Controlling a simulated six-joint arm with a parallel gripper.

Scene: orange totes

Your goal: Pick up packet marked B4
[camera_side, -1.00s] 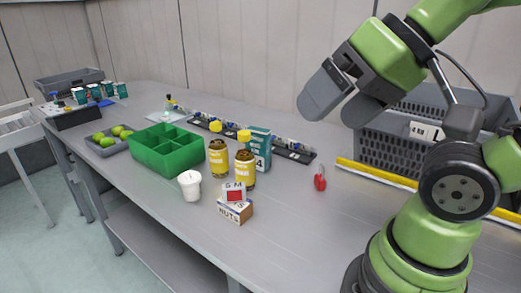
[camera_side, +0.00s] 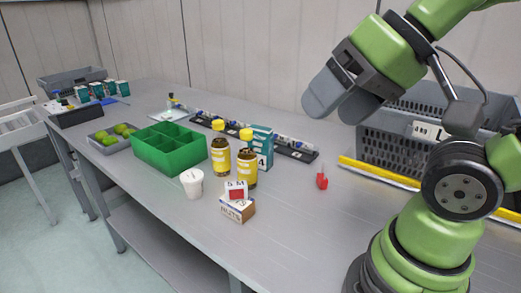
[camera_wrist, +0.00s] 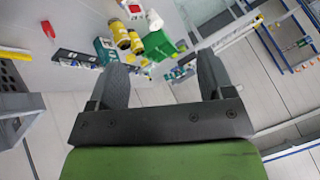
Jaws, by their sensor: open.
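A teal and white packet (camera_side: 262,148) stands upright on the table, behind and right of two yellow-capped bottles. A 4 seems to show on its lower white part, but I cannot read the full mark. It also shows in the wrist view (camera_wrist: 104,49). Several smaller teal packets (camera_side: 97,90) stand at the far left of the table; their marks are too small to read. My gripper (camera_side: 338,103) is open and empty, high above the table, right of the upright packet and well apart from it. Its two spread fingers show in the wrist view (camera_wrist: 163,85).
The two bottles (camera_side: 245,165), a white cup (camera_side: 192,184) and small boxes (camera_side: 237,210) stand close in front of the packet. A green divided tray (camera_side: 170,165) is to the left, a dark rail (camera_side: 298,152) behind. A grey crate (camera_side: 385,150) stands right.

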